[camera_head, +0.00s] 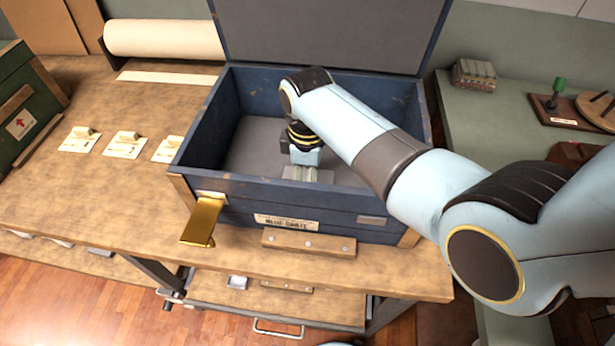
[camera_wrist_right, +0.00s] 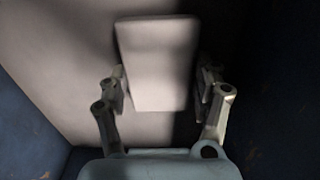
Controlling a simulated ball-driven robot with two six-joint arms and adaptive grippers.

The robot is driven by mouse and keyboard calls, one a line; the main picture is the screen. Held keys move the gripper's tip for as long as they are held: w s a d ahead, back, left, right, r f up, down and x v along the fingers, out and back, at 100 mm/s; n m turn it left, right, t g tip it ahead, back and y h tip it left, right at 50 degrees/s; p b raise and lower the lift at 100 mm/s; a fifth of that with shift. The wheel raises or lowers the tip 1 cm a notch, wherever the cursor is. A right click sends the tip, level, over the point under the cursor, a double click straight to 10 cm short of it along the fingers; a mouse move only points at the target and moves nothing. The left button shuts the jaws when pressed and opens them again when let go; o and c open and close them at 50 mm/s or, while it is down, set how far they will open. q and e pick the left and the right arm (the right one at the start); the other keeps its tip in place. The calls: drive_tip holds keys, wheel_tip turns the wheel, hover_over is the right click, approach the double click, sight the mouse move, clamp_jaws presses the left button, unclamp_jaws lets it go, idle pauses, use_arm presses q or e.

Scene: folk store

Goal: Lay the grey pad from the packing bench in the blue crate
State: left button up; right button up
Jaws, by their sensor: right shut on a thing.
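The blue crate (camera_head: 255,188) stands on the wooden packing bench, its lid (camera_head: 325,35) raised at the back. My right gripper (camera_head: 305,172) reaches down inside the crate, close behind its front wall. It is shut on a pale grey slab, which looks like the grey pad (camera_wrist_right: 158,65). In the right wrist view the slab sits between the two fingers (camera_wrist_right: 160,90), over the crate's flat grey floor (camera_wrist_right: 60,60). Whether it touches the floor I cannot tell. The front wall hides what lies below the fingers in the head view. My left gripper is not in view.
Cream cards (camera_head: 125,145) with small pale blocks lie left of the crate. A brass flap (camera_head: 202,220) juts from its front left. A green box (camera_head: 25,100) stands far left, a paper roll (camera_head: 165,40) at the back. A green counter (camera_head: 480,125) with small goods is right.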

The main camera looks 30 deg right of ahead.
drive_tip(key=shift+f, duration=0.15)
drive_tip(key=o, duration=0.8)
wheel_tip(320, 180, up, 12)
drive_tip(key=shift+r+p, duration=0.15)
drive_tip(key=shift+p, duration=0.35)
drive_tip(key=shift+w, duration=0.1)
